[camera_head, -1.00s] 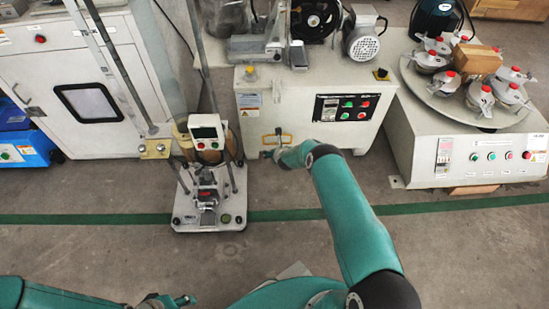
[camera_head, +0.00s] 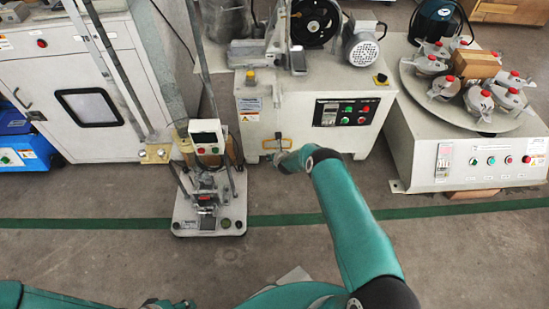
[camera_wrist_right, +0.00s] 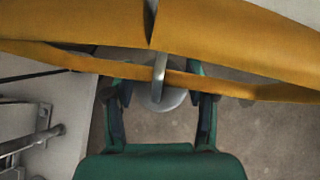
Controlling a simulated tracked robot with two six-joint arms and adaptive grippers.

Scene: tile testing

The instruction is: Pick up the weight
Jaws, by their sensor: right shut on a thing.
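In the right wrist view a round grey metal weight (camera_wrist_right: 172,99) with a slim upright stem lies between the two dark fingers of my right gripper (camera_wrist_right: 162,103). The gripper is shut on it. In the head view my right gripper (camera_head: 283,157) is small, beside the yellow loop (camera_head: 297,142) in front of the white machine; the weight is hard to make out there. My left gripper (camera_head: 178,304) is at the bottom edge, partly cut off, its fingers unclear.
A white machine (camera_head: 360,140) with a button panel stands behind the right gripper. A small test stand (camera_head: 232,222) on a white base is to its left. A turntable (camera_head: 415,85) with red-capped parts is at the right. Grey floor (camera_head: 450,250) is open at the lower right.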

